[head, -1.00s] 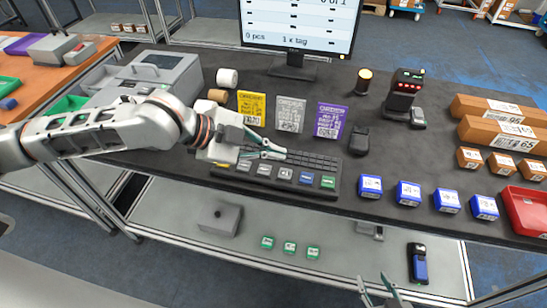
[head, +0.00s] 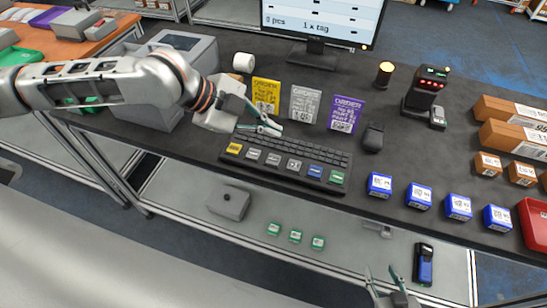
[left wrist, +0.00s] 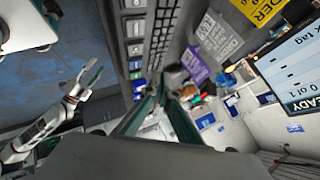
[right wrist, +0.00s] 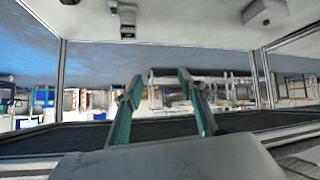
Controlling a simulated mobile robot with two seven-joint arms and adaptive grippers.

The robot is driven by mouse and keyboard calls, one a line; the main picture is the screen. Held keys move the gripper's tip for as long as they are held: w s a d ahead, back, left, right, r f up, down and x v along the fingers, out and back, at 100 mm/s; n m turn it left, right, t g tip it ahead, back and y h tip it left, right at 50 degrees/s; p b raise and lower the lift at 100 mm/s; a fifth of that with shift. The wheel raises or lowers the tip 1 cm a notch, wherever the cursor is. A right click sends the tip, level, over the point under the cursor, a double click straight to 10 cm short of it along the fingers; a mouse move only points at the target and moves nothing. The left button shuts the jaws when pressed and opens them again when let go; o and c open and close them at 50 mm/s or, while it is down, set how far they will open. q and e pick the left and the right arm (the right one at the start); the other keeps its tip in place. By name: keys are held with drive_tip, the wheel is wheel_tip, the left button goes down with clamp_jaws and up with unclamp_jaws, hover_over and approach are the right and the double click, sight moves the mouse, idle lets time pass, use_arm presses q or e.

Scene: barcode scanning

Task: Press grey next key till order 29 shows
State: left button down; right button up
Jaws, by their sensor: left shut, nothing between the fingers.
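The black keyboard (head: 300,152) lies on the dark table. Its front row has a yellow key (head: 234,148), several grey keys (head: 273,159), a blue key (head: 315,170) and a green key (head: 337,177); the key labels are too small to read. My left gripper (head: 272,128) is shut and empty, above the back edge of the keyboard, apart from the front keys. The monitor (head: 310,20) is cut off at the top; no order number shows. In the left wrist view the screen (left wrist: 295,65) reads "READY" and "0 of 1". My right gripper (head: 388,280) is open and empty, low in front of the table.
Yellow (head: 265,95), grey (head: 304,103) and purple (head: 345,114) order cards stand behind the keyboard. A black mouse (head: 373,137), a scanner on a stand (head: 425,90) and blue boxes (head: 419,196) are to the right. A grey machine (head: 180,60) stands left.

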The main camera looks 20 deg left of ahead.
use_arm(q)
drive_tip(key=b, duration=0.2)
hover_over(271, 160)
wheel_tip(271, 160, down, 4)
drive_tip(key=shift+a+f, duration=0.1)
drive_tip(key=shift+f, duration=0.05)
drive_tip(key=shift+f+b, duration=0.35)
drive_tip(key=shift+b, duration=0.25)
drive_tip(key=shift+f+b, duration=0.4)
drive_tip(key=shift+f, duration=1.05)
use_arm(e)
drive_tip(key=shift+w+a+f+y, duration=0.4)
drive_tip(key=shift+w+a+f, duration=0.3)
drive_tip(key=shift+a, duration=0.25)
drive_tip(key=shift+s, duration=0.1)
drive_tip(key=shift+r, duration=0.15)
use_arm(q)
drive_tip(key=shift+f, duration=0.15)
use_arm(e)
drive_tip(key=shift+r, duration=0.1)
use_arm(q)
drive_tip(key=shift+f, duration=0.25)
use_arm(e)
drive_tip(key=shift+r, duration=0.1)
